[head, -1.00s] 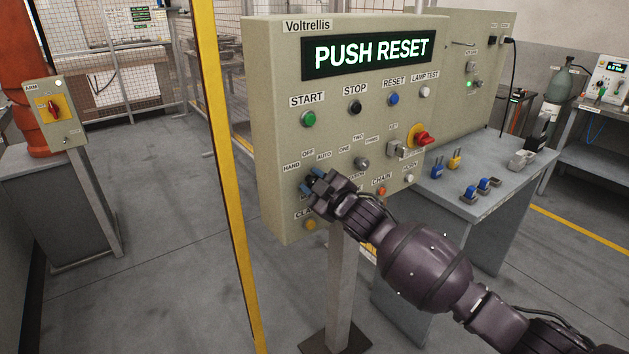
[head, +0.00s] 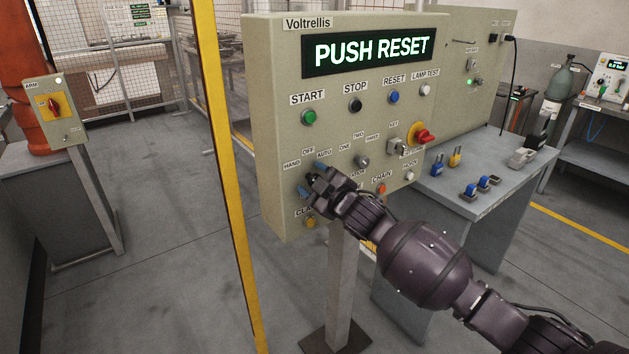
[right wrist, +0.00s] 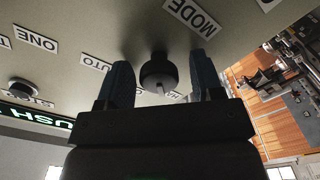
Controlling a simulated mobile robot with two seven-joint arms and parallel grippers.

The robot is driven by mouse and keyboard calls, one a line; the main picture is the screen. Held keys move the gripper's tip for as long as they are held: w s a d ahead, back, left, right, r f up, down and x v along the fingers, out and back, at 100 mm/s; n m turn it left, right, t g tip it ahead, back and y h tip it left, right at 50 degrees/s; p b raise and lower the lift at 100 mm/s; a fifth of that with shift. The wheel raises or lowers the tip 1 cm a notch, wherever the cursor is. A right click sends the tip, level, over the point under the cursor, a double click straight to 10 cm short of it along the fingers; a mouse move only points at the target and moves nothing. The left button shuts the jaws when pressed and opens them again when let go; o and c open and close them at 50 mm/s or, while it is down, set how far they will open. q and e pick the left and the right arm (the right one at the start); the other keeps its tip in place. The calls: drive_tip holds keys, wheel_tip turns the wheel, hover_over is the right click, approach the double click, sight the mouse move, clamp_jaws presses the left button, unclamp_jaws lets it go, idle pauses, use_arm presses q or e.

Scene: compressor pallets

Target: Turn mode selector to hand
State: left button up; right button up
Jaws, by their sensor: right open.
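The Voltrellis panel (head: 270,110) carries the mode selector, with HAND, OFF and AUTO labels above it. In the head view my right gripper (head: 312,180) is at the selector and hides it. In the right wrist view the selector is a round black knob (right wrist: 157,72) near a MODE label. My right gripper's blue fingers (right wrist: 161,64) are open, one on each side of the knob, with visible gaps. A pale mark shows on the knob, but I cannot tell which label it points at. My left gripper is not in view.
The display (head: 368,47) reads PUSH RESET. A yellow post (head: 222,170) stands left. A grey table (head: 480,210) holds padlocks.

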drive_tip(key=p+v, duration=0.1)
drive_tip(key=v, duration=1)
drive_tip(key=shift+w, duration=0.1)
drive_tip(key=s+d+f+m+h, duration=0.7)
drive_tip(key=s+d+f+m, duration=0.4)
drive_tip(key=s+d+f, duration=0.3)
drive_tip(key=s+d+f+m+g+h, duration=0.1)
drive_tip(key=s+d+f+m+h, duration=0.1)
drive_tip(key=s+d+f, duration=0.2)
drive_tip(key=s+d+f+m+g+h, duration=0.1)
drive_tip(key=s+d+f+m+g, duration=0.1)
drive_tip(key=s+f, duration=0.8)
drive_tip(key=s+d, duration=0.1)
drive_tip(key=s, duration=0.3)
drive_tip(key=shift+s+d+f+h, duration=0.3)
drive_tip(key=shift+s+d+h, duration=0.05)
drive_tip(key=shift+d+h, duration=0.05)
